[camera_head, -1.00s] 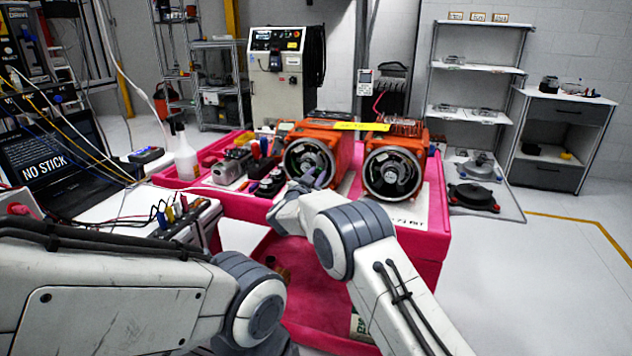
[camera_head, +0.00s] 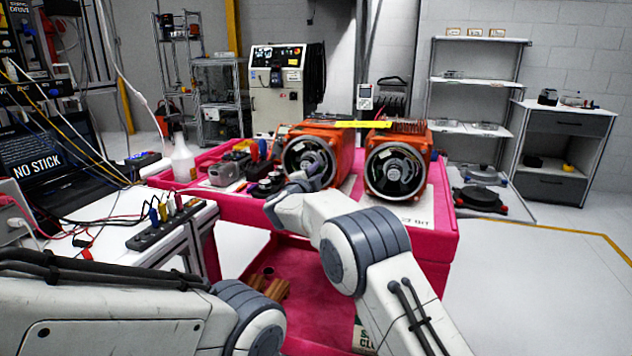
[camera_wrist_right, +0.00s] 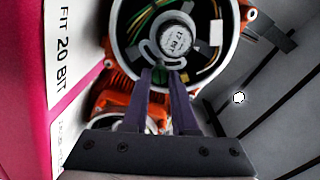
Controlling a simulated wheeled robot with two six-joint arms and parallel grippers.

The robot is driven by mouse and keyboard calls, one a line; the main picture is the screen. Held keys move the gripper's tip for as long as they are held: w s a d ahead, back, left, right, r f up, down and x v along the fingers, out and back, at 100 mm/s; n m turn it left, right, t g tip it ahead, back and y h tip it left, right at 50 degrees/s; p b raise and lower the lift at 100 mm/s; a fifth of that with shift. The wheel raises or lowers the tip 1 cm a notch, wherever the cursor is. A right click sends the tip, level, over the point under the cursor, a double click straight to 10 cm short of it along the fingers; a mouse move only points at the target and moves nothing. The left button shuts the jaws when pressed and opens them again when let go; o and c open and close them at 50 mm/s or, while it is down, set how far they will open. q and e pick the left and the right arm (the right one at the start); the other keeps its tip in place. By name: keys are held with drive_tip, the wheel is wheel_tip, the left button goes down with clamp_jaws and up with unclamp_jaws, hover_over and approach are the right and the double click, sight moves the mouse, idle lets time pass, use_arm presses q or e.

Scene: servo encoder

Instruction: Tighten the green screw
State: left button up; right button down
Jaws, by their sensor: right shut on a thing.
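Two orange servo motors with round open ends stand on a pink cart: the left motor (camera_head: 333,148) and the right motor (camera_head: 412,155). My right gripper (camera_head: 311,174) reaches to the open end of the left motor. In the right wrist view, the dark fingers of my right gripper (camera_wrist_right: 160,78) are shut on the small green screw (camera_wrist_right: 159,73). The fingers cover part of the screw. My left arm shows at the lower left, but its gripper is out of view.
Several small parts and a white bottle (camera_head: 183,158) are on the pink cart (camera_head: 436,240), left of the motors. A white table (camera_head: 105,245) with cables is at left.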

drive_tip(key=m+b, duration=0.2)
drive_tip(key=m, duration=0.1)
drive_tip(key=shift+f, duration=0.2)
drive_tip(key=shift+r+m+b, duration=0.1)
drive_tip(key=shift+m+b, duration=0.95)
drive_tip(key=shift+m, duration=0.45)
drive_tip(key=c, duration=0.7)
unclamp_jaws()
drive_tip(key=shift+r, duration=0.1)
drive_tip(key=shift+s+a, duration=0.1)
drive_tip(key=shift+s, duration=0.05)
drive_tip(key=b+v, duration=0.1)
drive_tip(key=v, duration=0.9)
drive_tip(key=shift+s, duration=0.1)
